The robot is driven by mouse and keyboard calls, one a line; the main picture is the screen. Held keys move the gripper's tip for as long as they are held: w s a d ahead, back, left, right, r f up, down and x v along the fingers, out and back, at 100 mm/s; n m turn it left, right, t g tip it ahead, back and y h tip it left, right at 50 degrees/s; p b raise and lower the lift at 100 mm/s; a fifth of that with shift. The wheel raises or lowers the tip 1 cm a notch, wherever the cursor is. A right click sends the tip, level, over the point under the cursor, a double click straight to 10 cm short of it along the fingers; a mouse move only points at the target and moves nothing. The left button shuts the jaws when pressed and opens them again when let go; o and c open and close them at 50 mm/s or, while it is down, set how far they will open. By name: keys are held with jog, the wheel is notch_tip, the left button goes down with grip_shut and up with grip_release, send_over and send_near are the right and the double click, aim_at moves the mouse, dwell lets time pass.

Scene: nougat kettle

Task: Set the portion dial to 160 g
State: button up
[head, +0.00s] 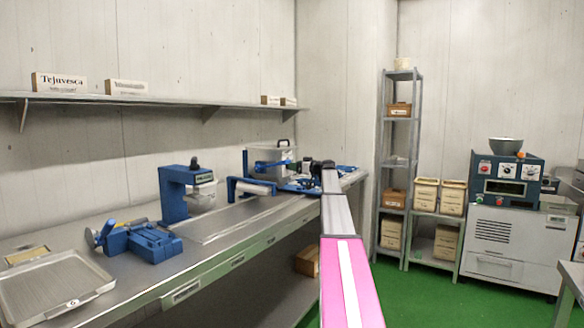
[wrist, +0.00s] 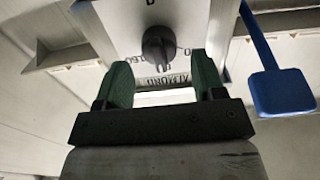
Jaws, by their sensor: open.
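The portion dial (wrist: 158,46) is a dark round knob on a pale panel in the wrist view. Partly legible printed marks sit around it, with a 0 to its right, and the word ALMOND appears upside down below it. Its pointer setting cannot be read. My gripper (wrist: 164,72) is open, its two green fingers apart below the knob on either side, with nothing between them. I cannot tell whether a finger touches the knob. In the head view my arm reaches over the far end of the bench, and the dial cannot be made out there.
A blue paddle-shaped part (wrist: 285,92) hangs right of the panel. On the steel bench (head: 225,222) stand a blue machine with a display (head: 175,192), a blue clamp-like device (head: 145,242) and a tray (head: 50,290). A metal rack (head: 380,150) stands beyond.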

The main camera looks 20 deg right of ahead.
jog(key=shift+x, duration=1.3)
jog(key=c, duration=0.9)
jog(key=shift+m, duration=0.4)
jog(key=m, duration=0.5)
jog(key=shift+d+m, duration=0.15)
jog(key=shift+m, duration=0.15)
jog(key=m, duration=0.5)
jog(key=shift+w+f, duration=0.1)
jog(key=shift+f, duration=0.05)
jog(key=shift+m, duration=0.4)
jog(key=o, duration=0.9)
jog(key=shift+d, duration=0.1)
